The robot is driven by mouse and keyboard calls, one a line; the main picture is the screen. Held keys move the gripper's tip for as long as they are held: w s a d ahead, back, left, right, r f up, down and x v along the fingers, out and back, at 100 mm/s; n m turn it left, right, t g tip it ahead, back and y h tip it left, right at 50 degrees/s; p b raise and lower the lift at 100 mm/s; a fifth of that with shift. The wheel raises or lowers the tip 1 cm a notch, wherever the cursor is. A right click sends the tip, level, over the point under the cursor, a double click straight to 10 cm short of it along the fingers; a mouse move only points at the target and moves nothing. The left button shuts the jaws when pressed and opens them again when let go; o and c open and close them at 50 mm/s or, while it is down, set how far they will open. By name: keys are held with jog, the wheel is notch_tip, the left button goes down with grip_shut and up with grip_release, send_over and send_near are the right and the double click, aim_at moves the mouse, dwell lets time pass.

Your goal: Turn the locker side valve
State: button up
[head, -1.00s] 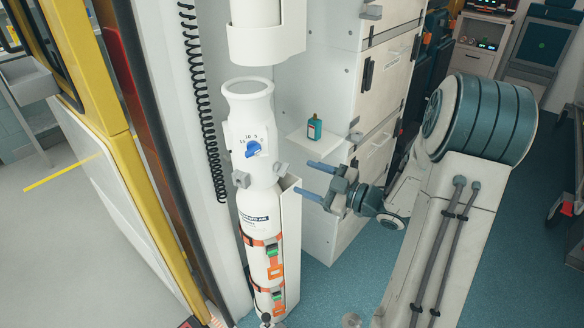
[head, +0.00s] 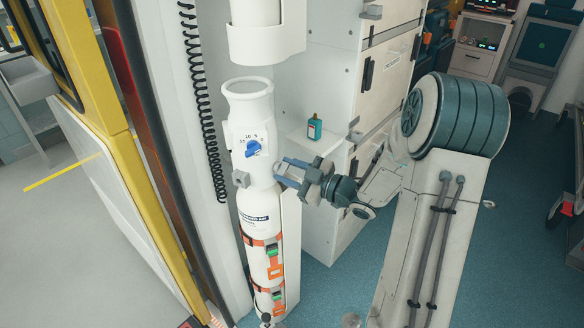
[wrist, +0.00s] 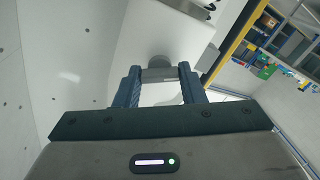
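The white cylinder (head: 250,195) stands upright, strapped at its lower part, with a blue pointer dial (head: 253,148) on its front. A grey knob (head: 241,179) sticks out on its left side. The locker side valve is the grey fitting on its right, hidden behind my fingers in the head view; in the wrist view the grey valve (wrist: 158,74) sits between my fingertips and fills the gap. My gripper (head: 280,172) reaches in from the right, beside the cylinder neck, and looks shut on the valve.
A small teal bottle (head: 314,127) stands on a white shelf (head: 302,137) just above and behind my gripper. White lockers (head: 383,75) rise behind. A white holder (head: 265,42) hangs above the cylinder. A coiled black cord (head: 202,110) runs down the wall at left.

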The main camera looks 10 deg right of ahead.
jog(key=shift+r+m+p, duration=0.3)
jog(key=shift+m+p, duration=0.5)
jog(key=shift+p, duration=0.2)
jog(key=shift+d+f+m+p, duration=0.15)
jog(key=shift+m+p, duration=0.2)
jog(key=shift+m, duration=0.25)
jog(key=o, duration=1)
jog(key=shift+f, duration=0.1)
jog(key=v, duration=1.4)
jog(key=shift+w, duration=0.15)
